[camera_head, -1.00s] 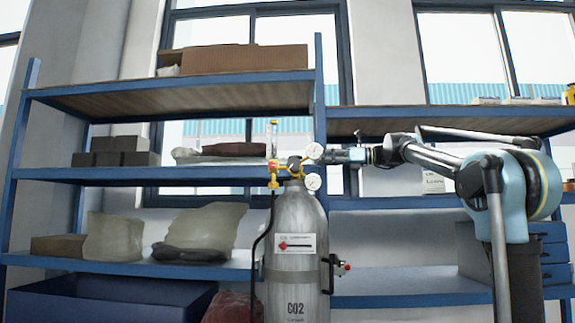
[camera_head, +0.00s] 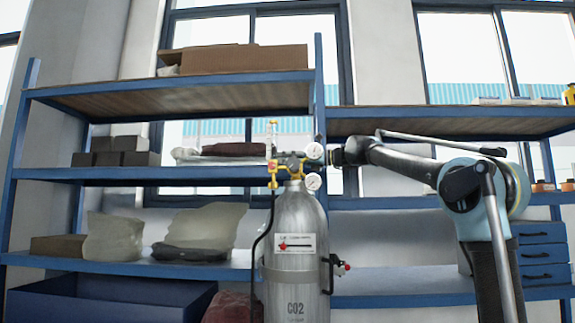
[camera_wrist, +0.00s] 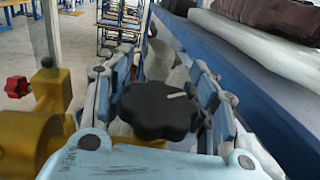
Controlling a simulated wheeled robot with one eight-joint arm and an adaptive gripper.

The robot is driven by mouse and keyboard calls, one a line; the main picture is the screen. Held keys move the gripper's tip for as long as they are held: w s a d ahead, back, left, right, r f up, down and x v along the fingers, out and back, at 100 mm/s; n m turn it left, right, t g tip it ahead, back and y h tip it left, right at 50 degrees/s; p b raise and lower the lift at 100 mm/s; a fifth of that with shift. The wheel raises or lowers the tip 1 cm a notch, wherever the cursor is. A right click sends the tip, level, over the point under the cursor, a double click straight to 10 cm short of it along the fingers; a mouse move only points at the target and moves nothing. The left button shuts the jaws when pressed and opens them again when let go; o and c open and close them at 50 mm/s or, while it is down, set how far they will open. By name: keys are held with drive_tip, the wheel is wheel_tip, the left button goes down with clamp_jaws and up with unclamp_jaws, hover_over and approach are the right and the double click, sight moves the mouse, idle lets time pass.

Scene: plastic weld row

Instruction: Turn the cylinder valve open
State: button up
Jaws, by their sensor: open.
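The grey CO2 cylinder (camera_head: 297,235) stands upright in front of the shelves, with a brass valve and regulator on top. In the wrist view, the black lobed valve knob (camera_wrist: 158,110) with a short pale mark lies between the blue fingers of my gripper (camera_wrist: 163,78). The fingers are open on either side of it; I cannot tell whether either touches it. The brass valve body (camera_wrist: 30,130) is at the left in that view. In the head view, my arm reaches in from the right, and my gripper (camera_head: 290,160) overlaps the valve, hiding the knob.
Two round gauges, one upper (camera_head: 314,150) and one lower (camera_head: 313,182), sit close to my gripper. A red knob (camera_wrist: 17,86) shows beside the brass fitting. A black hose (camera_head: 257,245) hangs left of the cylinder. Blue shelving (camera_head: 180,175) with boxes and bags stands behind.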

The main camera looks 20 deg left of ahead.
drive_tip(key=shift+a, duration=0.1)
drive_tip(key=c, duration=1)
drive_tip(key=shift+c, duration=0.7)
